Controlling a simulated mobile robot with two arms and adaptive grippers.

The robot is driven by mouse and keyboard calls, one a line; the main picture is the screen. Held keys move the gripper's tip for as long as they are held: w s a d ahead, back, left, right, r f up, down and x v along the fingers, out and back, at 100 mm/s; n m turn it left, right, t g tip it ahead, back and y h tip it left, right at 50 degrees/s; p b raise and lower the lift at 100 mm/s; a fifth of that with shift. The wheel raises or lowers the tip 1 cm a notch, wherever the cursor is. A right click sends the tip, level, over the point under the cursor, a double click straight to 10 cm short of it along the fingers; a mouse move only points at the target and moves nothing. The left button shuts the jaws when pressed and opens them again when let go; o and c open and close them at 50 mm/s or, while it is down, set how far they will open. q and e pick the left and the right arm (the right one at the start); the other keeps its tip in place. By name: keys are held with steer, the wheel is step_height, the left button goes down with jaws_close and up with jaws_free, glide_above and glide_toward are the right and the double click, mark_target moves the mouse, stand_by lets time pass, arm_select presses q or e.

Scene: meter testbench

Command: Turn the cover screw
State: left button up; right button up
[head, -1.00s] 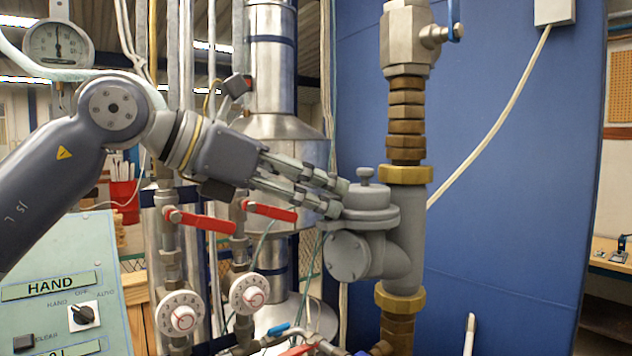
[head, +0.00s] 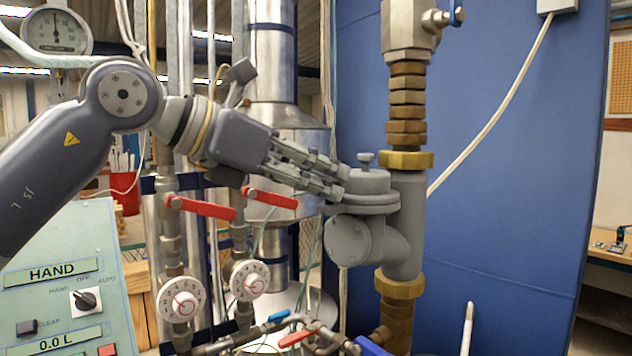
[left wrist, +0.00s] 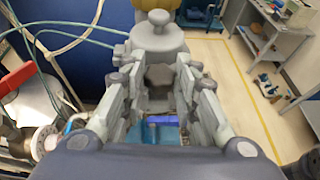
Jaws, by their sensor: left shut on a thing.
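A grey meter (head: 348,238) sits in the vertical pipe in the head view. Its round cover (head: 372,183) carries a small knob-headed screw (head: 366,158) on top. My left gripper (head: 342,181) is at the cover's left side, its fingertips against it and below the knob. In the left wrist view the fingers (left wrist: 156,68) stand apart on both sides of a grey part in front of the cover (left wrist: 156,42). The knob screw (left wrist: 158,18) shows beyond them, clear of the fingers. The exact contact is hidden. My right gripper is in neither view.
Red lever valves (head: 200,207) and white dials (head: 181,300) stand left of the meter, under my arm. A control panel (head: 50,300) is at the lower left. A blue panel (head: 500,180) stands behind the pipe, with free room to its right.

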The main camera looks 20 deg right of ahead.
arm_select(q)
steer(key=n+t+y+b, duration=0.1)
steer(key=n+t+b, duration=0.1)
steer(key=b, duration=0.1)
steer(key=n+t+y+b, duration=0.1)
steer(key=n+t+b, duration=0.1)
steer(key=b, duration=0.1)
steer(key=s+n+t+y+b, duration=0.1)
steer(key=n+t+b, duration=0.1)
steer(key=b, duration=0.1)
steer(key=shift+d+y, duration=0.3)
steer(key=shift+n+t+y+b, duration=0.4)
steer(key=shift+n+t, duration=0.1)
steer(key=shift+t, duration=0.1)
steer(key=shift+r, duration=0.1)
steer(key=o, duration=1.1)
steer(key=shift+c, duration=0.2)
steer(key=shift+s, duration=0.1)
steer(key=v, duration=1.2)
